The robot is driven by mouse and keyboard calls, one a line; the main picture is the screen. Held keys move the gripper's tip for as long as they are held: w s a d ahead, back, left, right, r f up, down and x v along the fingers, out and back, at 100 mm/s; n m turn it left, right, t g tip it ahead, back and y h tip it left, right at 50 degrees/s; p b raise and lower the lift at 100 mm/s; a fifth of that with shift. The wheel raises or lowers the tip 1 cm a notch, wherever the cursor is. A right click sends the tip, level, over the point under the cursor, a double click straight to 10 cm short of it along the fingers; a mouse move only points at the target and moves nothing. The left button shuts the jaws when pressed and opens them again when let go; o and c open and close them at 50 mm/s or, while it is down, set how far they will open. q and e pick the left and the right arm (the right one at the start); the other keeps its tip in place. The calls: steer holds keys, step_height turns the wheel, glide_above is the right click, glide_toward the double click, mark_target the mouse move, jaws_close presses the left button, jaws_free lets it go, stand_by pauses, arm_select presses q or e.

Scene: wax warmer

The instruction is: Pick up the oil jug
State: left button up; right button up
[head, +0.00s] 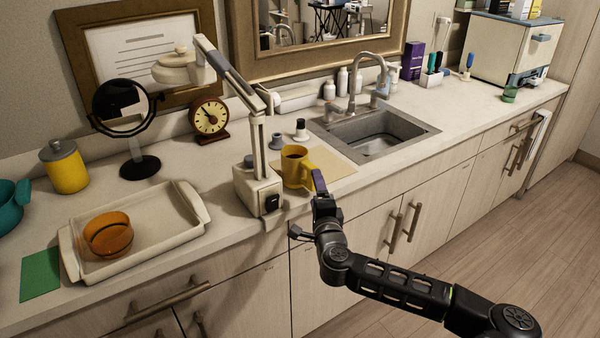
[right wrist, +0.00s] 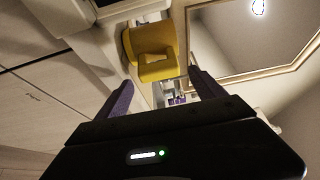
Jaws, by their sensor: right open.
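The oil jug (head: 296,170) is a yellow jug with dark liquid inside, standing upright on the counter in front of the sink's left side. Its handle faces my right gripper (head: 319,183). In the right wrist view the yellow jug (right wrist: 146,42) shows ahead, between and beyond the purple fingers. My right gripper also shows there (right wrist: 163,92), open with nothing between its fingers. It is at the counter's front edge, close to the handle; I cannot tell whether it touches. My left gripper is not in view.
A white machine (head: 257,190) with a jointed arm stands just left of the jug. Behind the jug are a small black-topped bottle (head: 301,131) and the sink (head: 385,128). A white tray (head: 150,257) with an amber bowl (head: 108,236) lies at left. Counter right of the sink is partly clear.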

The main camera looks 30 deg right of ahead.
mark_target(301, 171)
steer(key=x, duration=0.2)
steer(key=shift+w+d, duration=0.15)
steer(key=shift+w, duration=0.15)
steer(key=p+x, duration=0.2)
steer(key=x, duration=0.2)
steer(key=shift+w+f, duration=0.1)
steer(key=shift+w, duration=0.3)
steer(key=shift+w+d, duration=0.2)
steer(key=shift+w, duration=0.05)
jaws_close()
stand_by(0.9)
